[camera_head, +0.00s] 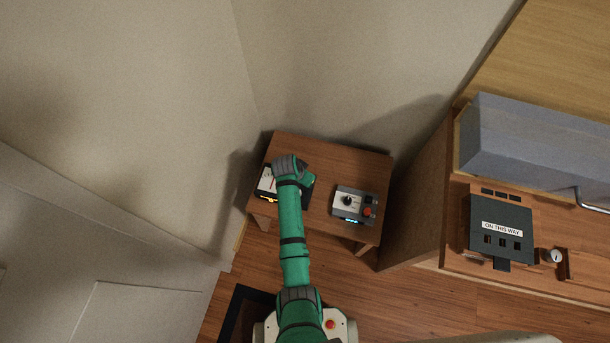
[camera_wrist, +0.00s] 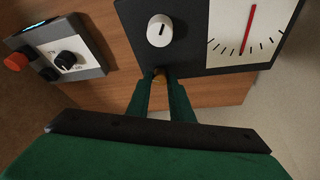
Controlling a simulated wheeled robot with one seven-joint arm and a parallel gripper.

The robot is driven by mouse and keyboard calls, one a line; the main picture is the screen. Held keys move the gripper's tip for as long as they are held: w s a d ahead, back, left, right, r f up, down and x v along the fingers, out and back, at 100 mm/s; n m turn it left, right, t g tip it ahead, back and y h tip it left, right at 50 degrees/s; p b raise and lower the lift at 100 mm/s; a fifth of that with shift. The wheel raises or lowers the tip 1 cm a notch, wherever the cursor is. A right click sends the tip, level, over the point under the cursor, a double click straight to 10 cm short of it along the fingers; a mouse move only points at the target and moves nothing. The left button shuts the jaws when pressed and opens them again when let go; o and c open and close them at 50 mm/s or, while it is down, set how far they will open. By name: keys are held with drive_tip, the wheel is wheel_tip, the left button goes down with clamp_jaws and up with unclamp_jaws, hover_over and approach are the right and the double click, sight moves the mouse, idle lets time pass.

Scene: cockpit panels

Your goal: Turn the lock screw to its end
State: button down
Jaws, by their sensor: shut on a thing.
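The lock screw (camera_wrist: 159,76) is a small brass-coloured piece at the edge of a dark panel (camera_wrist: 190,55) in the wrist view. My gripper (camera_wrist: 160,82) is shut on it, with one green finger on each side. The panel bears a white round knob (camera_wrist: 160,30) with a dark slot mark and a white dial (camera_wrist: 232,38) with a red needle. In the head view my green arm covers much of this panel (camera_head: 306,197), and the screw and fingertips are hidden.
A grey box (camera_head: 354,203) with a black knob and a red button stands on the same small wooden table (camera_head: 325,150). A wooden counter on the right holds a dark "ON THIS WAY" box (camera_head: 500,228). Walls rise close behind the table.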

drive_tip(key=shift+s, duration=0.1)
drive_tip(key=c, duration=1.6)
unclamp_jaws()
drive_tip(key=shift+o, duration=0.2)
drive_tip(key=shift+r, duration=0.1)
drive_tip(key=shift+a+r, duration=0.1)
drive_tip(key=shift+r, duration=0.2)
drive_tip(key=v, duration=1)
